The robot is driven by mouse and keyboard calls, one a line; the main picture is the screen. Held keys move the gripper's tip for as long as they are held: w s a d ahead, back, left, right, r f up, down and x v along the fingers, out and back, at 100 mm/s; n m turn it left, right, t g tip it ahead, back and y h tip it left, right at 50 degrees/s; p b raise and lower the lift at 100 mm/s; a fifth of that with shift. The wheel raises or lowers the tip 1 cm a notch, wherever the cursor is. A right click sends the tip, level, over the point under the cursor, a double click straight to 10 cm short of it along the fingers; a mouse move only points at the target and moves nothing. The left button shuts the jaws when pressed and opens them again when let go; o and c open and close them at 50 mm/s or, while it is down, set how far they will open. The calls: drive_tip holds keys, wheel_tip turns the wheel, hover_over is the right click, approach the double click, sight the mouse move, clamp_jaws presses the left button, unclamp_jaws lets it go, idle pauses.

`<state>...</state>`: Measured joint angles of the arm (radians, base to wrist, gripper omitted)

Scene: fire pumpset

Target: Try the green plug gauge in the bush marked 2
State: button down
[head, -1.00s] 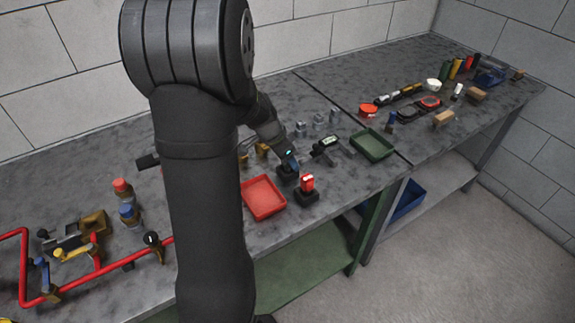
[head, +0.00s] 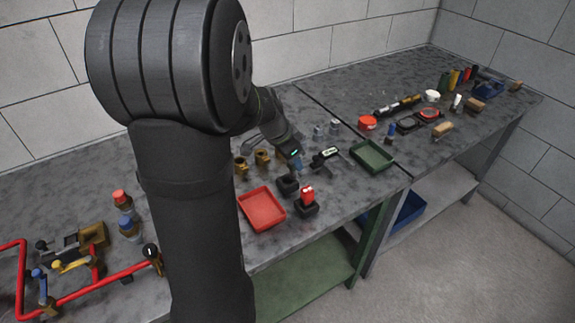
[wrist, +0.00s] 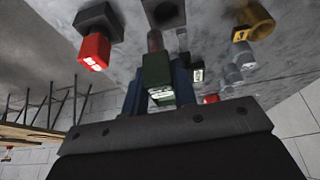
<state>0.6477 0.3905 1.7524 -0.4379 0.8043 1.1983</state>
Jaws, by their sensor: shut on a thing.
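The green plug gauge (wrist: 157,74) is held upright between the blue fingers of my gripper (wrist: 158,88). Its bare metal end points away from the wrist and appears clear of the black stand (wrist: 166,14). In the head view my gripper (head: 296,162) is just above that empty stand (head: 288,184); the gauge is barely visible there. A brass bush (wrist: 256,20) in the wrist view bears a 3. Two brass bushes (head: 262,157) stand left of my gripper in the head view. I cannot make out a mark 2 on any bush.
A red gauge (head: 307,192) stands in another black stand in front. A red tray (head: 243,212) lies to the left and a green tray (head: 354,157) to the right. Grey bushes (head: 334,127) and a dial tool (head: 326,156) are close behind and right.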

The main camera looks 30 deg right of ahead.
drive_tip(key=s+d+r, duration=0.3)
drive_tip(key=s+r, duration=0.2)
drive_tip(key=s, duration=0.3)
drive_tip(key=w+a, duration=0.6)
drive_tip(key=w, duration=0.6)
drive_tip(key=w+a+f, duration=0.1)
drive_tip(key=w+a, duration=0.5)
drive_tip(key=w, duration=0.6)
drive_tip(key=shift+a+f, duration=0.25)
drive_tip(key=shift+a, duration=0.1)
drive_tip(key=shift+f, duration=0.1)
drive_tip(key=shift+f, duration=2.1)
drive_tip(key=shift+f, duration=2.1)
drive_tip(key=shift+r, duration=0.2)
